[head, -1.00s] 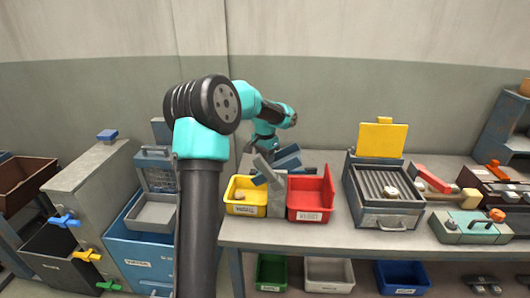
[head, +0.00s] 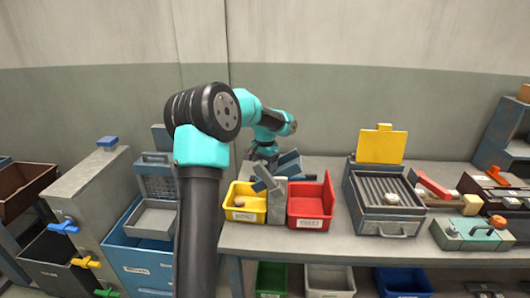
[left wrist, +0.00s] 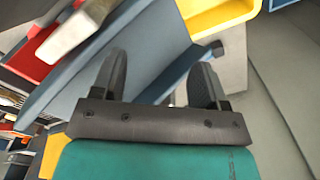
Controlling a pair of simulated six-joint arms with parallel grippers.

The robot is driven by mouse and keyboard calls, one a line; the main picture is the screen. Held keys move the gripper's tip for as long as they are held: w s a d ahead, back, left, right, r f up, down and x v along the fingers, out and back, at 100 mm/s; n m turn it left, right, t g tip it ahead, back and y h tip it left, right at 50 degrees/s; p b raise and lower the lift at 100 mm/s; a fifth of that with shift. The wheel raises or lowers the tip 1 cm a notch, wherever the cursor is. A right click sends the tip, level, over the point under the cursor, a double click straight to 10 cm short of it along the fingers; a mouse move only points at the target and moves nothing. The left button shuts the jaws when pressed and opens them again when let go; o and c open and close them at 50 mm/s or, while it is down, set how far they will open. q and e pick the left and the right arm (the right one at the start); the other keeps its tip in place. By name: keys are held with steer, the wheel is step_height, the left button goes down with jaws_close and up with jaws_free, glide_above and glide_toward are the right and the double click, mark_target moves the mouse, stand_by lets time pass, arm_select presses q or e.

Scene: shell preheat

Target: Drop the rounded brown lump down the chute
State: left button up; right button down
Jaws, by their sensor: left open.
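A rounded brown lump (head: 239,204) lies in the yellow bin (head: 245,215). A chute-like piece with tilted blue plates (head: 290,164) stands on a grey block between the yellow and red bins. My left gripper (left wrist: 160,75) is open over a sloping blue plate (left wrist: 145,40) in the left wrist view, with nothing between its fingers. In the head view my left arm reaches behind this piece, and its fingers are too small to make out. The yellow bin also shows at the top of the left wrist view (left wrist: 220,14). My right gripper is not in view.
A red bin (head: 309,208) stands beside the chute piece. To its right is a grilled box with a raised yellow lid (head: 381,147) and a pale lump (head: 391,199) on the grille. A teal device (head: 470,234) stands farther right. Bare table lies between red bin and grilled box.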

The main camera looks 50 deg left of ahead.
arm_select(q)
step_height(320, 180, up, 17)
steer(key=shift+r, duration=0.15)
stand_by(0.5)
stand_by(1.3)
